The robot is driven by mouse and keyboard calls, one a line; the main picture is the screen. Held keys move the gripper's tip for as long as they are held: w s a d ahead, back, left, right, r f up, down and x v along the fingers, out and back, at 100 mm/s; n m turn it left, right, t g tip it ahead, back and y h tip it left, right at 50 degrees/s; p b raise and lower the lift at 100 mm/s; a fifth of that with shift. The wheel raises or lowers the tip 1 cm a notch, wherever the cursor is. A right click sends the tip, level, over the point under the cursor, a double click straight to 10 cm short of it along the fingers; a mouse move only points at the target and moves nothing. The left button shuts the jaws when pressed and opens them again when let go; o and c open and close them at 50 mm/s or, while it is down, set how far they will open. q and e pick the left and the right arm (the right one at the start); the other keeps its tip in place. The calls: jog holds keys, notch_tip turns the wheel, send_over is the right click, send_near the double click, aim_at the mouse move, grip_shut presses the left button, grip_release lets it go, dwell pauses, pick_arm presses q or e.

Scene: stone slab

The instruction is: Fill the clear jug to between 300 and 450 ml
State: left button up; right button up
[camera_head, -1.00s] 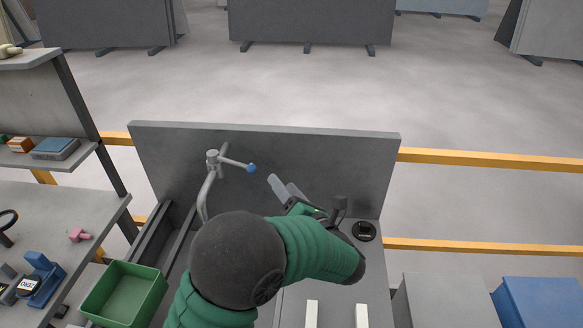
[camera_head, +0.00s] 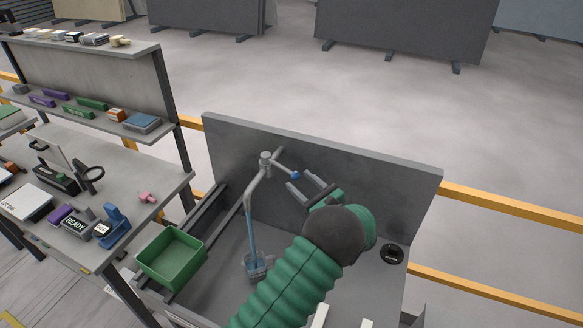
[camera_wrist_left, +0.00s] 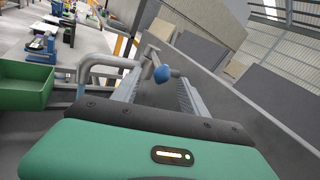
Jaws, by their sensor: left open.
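The clear jug (camera_head: 258,266) stands in the sink area under the spout of the grey tap (camera_head: 265,160). A blue water stream (camera_head: 252,232) runs from the spout into the jug. The jug's water level is too small to read. The tap's lever ends in a blue knob (camera_head: 295,175). My left gripper (camera_head: 297,179) is open, its two fingers around or close beside the knob. In the left wrist view the blue knob (camera_wrist_left: 164,73) shows between the spread fingers; contact cannot be told. My right gripper is not in view.
A green bin (camera_head: 172,258) sits left of the jug. A grey back panel (camera_head: 390,190) stands behind the tap. A black round object (camera_head: 392,253) lies at the right. A workbench (camera_head: 165,188) with several items, including a READY display (camera_head: 76,224), is further left.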

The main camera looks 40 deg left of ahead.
aim_at(296, 175)
pick_arm(q)
jog(key=shift+w+a+r+p, duration=0.5)
jog(key=shift+a+r+p, duration=0.15)
jog(key=shift+a, duration=0.2)
jog(key=a, duration=0.1)
jog(key=a+f, duration=0.1)
jog(key=a, duration=0.1)
jog(key=shift+a+f, duration=0.15)
jog(key=shift+c, duration=2.7)
jog(key=shift+d, duration=0.5)
jog(key=c, duration=0.5)
jog(key=shift+w+d+r, duration=0.15)
jog(key=shift+d+r, duration=0.05)
jog(key=shift+d, duration=0.1)
grip_shut()
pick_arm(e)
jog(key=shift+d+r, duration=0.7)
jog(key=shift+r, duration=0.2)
pick_arm(q)
jog(key=shift+a, duration=0.15)
jog(key=shift+r, duration=0.1)
